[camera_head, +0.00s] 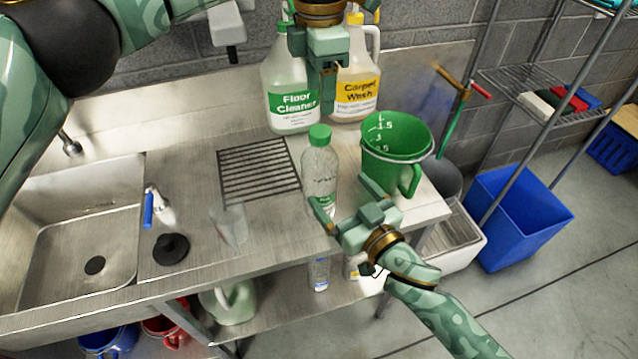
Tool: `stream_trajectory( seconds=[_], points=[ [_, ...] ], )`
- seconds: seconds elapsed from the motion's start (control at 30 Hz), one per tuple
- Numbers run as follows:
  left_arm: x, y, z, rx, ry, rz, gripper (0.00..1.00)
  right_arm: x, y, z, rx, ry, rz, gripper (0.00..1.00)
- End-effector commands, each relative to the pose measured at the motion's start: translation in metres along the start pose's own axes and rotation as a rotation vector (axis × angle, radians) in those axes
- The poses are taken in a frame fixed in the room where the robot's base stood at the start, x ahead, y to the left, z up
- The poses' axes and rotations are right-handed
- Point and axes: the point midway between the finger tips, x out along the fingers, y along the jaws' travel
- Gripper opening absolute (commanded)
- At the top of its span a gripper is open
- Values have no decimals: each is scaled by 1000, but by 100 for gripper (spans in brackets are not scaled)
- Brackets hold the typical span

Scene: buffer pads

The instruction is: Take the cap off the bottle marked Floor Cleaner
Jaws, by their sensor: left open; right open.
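The bottle marked Floor Cleaner (291,116) is a clear jug with a green label, standing at the back of the steel counter. A bit of green at its top, apparently its cap (283,27), shows beside my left gripper, which hides part of the jug's top and right side. My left gripper (328,88) is open and points down, between the Floor Cleaner and the yellow-labelled Carpet Wash jug (358,92). I cannot tell whether it touches either. My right gripper (345,203) is open at the counter's front, beside a small clear bottle with a green cap (319,137).
A green measuring jug (394,150) stands at the counter's right. A black rack (258,172) and a clear cup (230,225) lie left of the small bottle. A sink (70,215) is at the left. A blue bin (520,215) stands on the floor at right.

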Motion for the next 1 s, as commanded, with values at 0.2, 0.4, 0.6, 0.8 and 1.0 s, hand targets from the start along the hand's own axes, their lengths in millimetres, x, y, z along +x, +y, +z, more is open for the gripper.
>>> stream_trajectory(
  seconds=[0.2, 0.4, 0.6, 0.8, 1.0],
  points=[
    [0, 0, 0, 0, 0, 0, 56, 49, 0, -1, -1, 1, 0, 93],
    [0, 0, 0, 0, -1, 0, 56, 75, 0, 0, 0, 0, 0, 93],
    [0, 0, 0, 0, -1, 0, 56, 82, 0, 0, 0, -1, 0, 93],
    [0, 0, 0, 0, -1, -1, 56, 82, 0, 0, 0, -1, 0, 90],
    [0, 0, 0, 0, -1, 0, 56, 81, 0, 0, 0, -1, 0, 34]
  ],
)
